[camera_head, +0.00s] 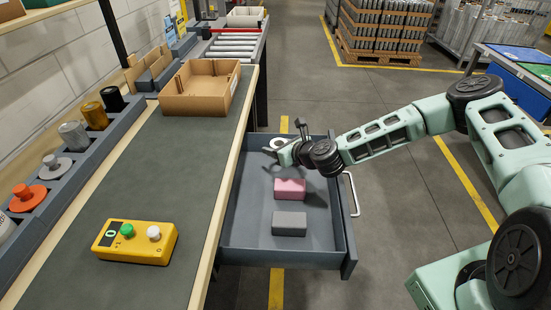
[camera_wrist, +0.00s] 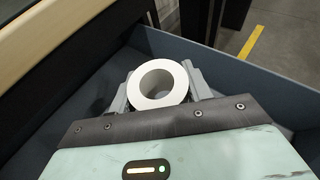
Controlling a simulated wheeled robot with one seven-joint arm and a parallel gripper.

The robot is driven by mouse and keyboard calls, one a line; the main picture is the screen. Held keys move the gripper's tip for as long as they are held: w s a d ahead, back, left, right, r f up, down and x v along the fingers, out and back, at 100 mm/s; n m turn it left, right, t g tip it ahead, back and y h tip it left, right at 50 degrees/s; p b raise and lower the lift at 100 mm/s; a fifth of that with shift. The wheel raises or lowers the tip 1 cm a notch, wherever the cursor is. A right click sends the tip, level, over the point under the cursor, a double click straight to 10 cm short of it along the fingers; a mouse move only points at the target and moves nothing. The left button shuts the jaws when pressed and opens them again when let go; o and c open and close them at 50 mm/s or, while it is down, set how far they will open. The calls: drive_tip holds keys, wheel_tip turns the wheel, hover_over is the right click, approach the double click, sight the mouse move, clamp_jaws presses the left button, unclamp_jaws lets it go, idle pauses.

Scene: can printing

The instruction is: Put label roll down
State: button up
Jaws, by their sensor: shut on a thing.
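The label roll (camera_wrist: 158,84) is a white ring with a dark hole in its middle. My gripper (camera_wrist: 160,88) is shut on it, with one grey finger on each side of the roll in the wrist view. In the head view my gripper (camera_head: 275,149) is over the far end of the open drawer (camera_head: 262,240), and the white roll (camera_head: 279,143) shows beside the fingers. I cannot tell whether the roll touches the drawer floor.
A pink block (camera_head: 290,189) and a grey block (camera_head: 289,223) lie in the drawer nearer the front. The worktop (camera_head: 165,170) carries a cardboard box (camera_head: 199,100) and a yellow button box (camera_head: 135,242). The drawer's left part is clear; its walls surround my gripper.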

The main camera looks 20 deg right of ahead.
wheel_tip(320, 180, down, 4)
drive_tip(key=shift+r, duration=0.15)
drive_tip(key=shift+f+b, duration=0.55)
drive_tip(key=shift+f, duration=0.05)
drive_tip(key=o, duration=1)
